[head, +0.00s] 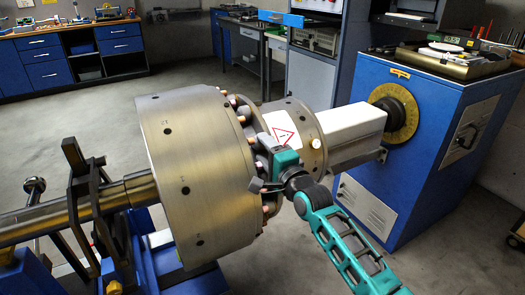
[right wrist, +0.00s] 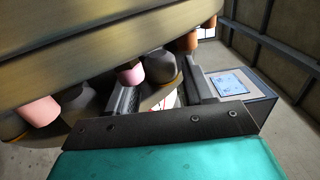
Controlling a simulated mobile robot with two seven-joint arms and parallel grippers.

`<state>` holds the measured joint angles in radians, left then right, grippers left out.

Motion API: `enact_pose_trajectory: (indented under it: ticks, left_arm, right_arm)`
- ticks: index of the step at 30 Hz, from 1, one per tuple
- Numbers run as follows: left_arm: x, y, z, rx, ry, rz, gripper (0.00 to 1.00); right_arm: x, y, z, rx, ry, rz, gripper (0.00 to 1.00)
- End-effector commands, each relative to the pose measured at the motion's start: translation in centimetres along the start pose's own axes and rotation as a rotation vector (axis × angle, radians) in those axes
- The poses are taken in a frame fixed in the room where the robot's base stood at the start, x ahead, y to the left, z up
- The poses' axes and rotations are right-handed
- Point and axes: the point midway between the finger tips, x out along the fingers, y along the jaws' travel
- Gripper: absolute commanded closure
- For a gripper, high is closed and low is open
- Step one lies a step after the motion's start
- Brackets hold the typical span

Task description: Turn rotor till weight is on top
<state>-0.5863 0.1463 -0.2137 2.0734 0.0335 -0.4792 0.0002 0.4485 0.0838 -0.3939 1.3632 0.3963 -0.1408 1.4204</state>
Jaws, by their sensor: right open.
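The rotor (head: 195,170) is a large metal drum lying along a shaft, with a ring of copper-pink studs on its right-hand face. I cannot tell which part is the weight. A small pale round piece (head: 316,143) sits on the smaller flange to the right. My right gripper (head: 262,165) is open at the stud ring. In the right wrist view, its dark fingers stand apart with a pink stud (right wrist: 131,74) near the gap between them; whether they touch it is unclear. My left gripper is not in view.
The shaft (head: 25,222) rests in a dark support (head: 85,195) at left. A blue machine cabinet (head: 415,145) with a yellow dial (head: 400,112) stands at right. Workbenches (head: 70,55) line the back. The floor between is clear.

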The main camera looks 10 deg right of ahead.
Motion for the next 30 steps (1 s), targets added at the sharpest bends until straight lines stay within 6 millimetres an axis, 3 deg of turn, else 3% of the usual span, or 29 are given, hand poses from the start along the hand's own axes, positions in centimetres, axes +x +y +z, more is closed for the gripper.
enact_pose_trajectory:
  ticks: [6, 15, 30]
  left_arm:
    - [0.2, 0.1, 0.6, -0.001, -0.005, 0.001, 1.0]
    - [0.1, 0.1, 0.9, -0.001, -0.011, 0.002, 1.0]
    - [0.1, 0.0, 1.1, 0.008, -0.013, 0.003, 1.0]
  right_arm:
    - [1.5, 0.0, 0.0, -0.002, 0.0, 0.001, 0.48]
    - [1.6, 0.0, 0.0, -0.001, 0.0, 0.001, 0.48]
    - [1.6, 0.0, 0.0, -0.001, 0.0, 0.001, 0.94]
